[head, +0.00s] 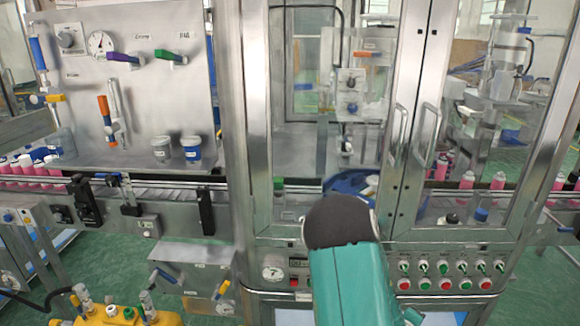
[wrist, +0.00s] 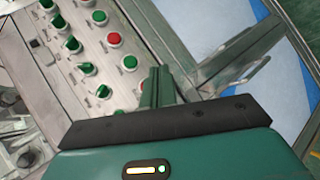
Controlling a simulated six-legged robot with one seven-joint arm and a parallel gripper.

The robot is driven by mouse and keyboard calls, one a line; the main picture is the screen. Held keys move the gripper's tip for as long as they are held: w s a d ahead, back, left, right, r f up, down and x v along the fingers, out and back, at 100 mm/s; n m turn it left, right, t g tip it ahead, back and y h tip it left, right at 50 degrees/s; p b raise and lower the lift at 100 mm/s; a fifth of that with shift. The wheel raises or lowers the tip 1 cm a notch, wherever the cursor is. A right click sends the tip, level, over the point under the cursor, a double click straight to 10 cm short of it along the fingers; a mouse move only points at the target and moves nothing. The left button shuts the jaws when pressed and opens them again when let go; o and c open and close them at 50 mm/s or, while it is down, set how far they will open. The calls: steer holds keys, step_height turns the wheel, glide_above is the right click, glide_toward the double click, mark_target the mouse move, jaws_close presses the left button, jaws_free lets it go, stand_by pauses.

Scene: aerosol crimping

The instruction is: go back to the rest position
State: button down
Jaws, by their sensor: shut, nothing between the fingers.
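My gripper (wrist: 156,88) shows in the wrist view, its green fingers together with nothing between them. It points at the machine's front, beside a button panel (wrist: 85,62) with red and green buttons and switches, tilted in this view. I cannot tell whether the fingers touch anything. In the head view my teal arm rises from the bottom centre to a dark rounded joint, in front of the machine; the fingers are hidden there. The same button panel (head: 445,280) is to the right of my arm in the head view.
Glass doors (head: 395,165) with metal handles close the machine front above the panel. At left stands a board (head: 130,85) with a gauge and coloured valves, above a conveyor (head: 155,183) with pink cans. A yellow unit (head: 130,316) sits low at left. Green floor shows at lower left.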

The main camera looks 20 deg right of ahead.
steer(key=w+a+r+m+t+y, duration=0.15)
steer(key=w+a+r+y, duration=0.3)
steer(key=a+r, duration=0.5)
steer(key=w+a+r+m+t+y, duration=0.1)
steer(key=w+a+r+m+y, duration=0.3)
steer(key=a, duration=0.9)
steer(key=s+a+r+n+g+y, duration=0.1)
steer(key=s+a+r+y, duration=0.1)
steer(key=s+a+r, duration=1.1)
steer(key=a+r, duration=0.4)
steer(key=shift+s+r+n, duration=0.15)
steer(key=shift+s+n, duration=0.2)
steer(key=shift+d+g, duration=0.15)
steer(key=shift+g, duration=0.1)
